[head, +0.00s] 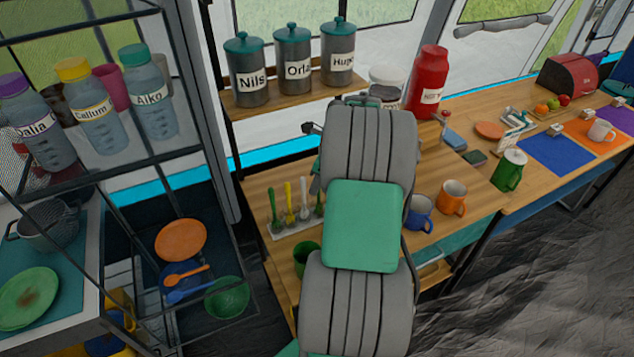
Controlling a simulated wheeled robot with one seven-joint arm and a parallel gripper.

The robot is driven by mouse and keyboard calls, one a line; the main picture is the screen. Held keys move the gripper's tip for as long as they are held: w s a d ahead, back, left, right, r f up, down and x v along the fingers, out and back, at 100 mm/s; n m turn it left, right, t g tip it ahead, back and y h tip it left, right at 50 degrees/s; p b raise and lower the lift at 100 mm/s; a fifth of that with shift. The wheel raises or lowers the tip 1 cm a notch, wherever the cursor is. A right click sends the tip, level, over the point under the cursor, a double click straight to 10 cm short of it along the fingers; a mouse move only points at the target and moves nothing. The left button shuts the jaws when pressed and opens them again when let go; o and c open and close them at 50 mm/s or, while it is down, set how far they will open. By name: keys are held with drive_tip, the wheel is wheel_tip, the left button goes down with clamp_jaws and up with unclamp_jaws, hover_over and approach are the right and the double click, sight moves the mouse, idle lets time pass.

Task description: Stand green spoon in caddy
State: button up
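A pale utensil caddy (292,228) stands on the wooden counter, left of my arm. Several upright utensils show at it: a green one (272,206) at the left end, a yellow one (289,200), a white one (304,196), and another green one (319,204) at the right, close against my arm. I cannot tell which green one is the spoon, or whether the right one is inside the caddy. My grey and green arm covers the middle of the view, and my gripper's fingers are hidden behind it.
A green cup (306,258) stands in front of the caddy. Blue (419,213) and orange (452,197) mugs stand right of my arm. Canisters (293,60) line the shelf above. A metal rack (100,165) with bottles stands left. A red canister (428,82) stands behind my arm.

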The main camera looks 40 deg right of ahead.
drive_tip(key=o, duration=0.3)
drive_tip(key=v, duration=1.2)
drive_tip(key=w+a+r+n, duration=0.1)
drive_tip(key=a+r+n, duration=0.1)
drive_tip(key=a+n, duration=0.55)
drive_tip(key=w+a+r+n, duration=0.15)
drive_tip(key=a+n, duration=0.35)
drive_tip(key=a, duration=0.5)
drive_tip(key=s+a+f+n, duration=0.1)
drive_tip(key=s+a+n, duration=0.4)
drive_tip(key=a+n, duration=0.2)
drive_tip(key=s+a+f+n+t+h, duration=0.1)
drive_tip(key=s+a+n, duration=0.4)
drive_tip(key=a+n, duration=0.3)
drive_tip(key=n, duration=0.3)
drive_tip(key=shift+f+h+p, duration=0.3)
drive_tip(key=shift+f, duration=0.1)
drive_tip(key=shift+s, duration=0.1)
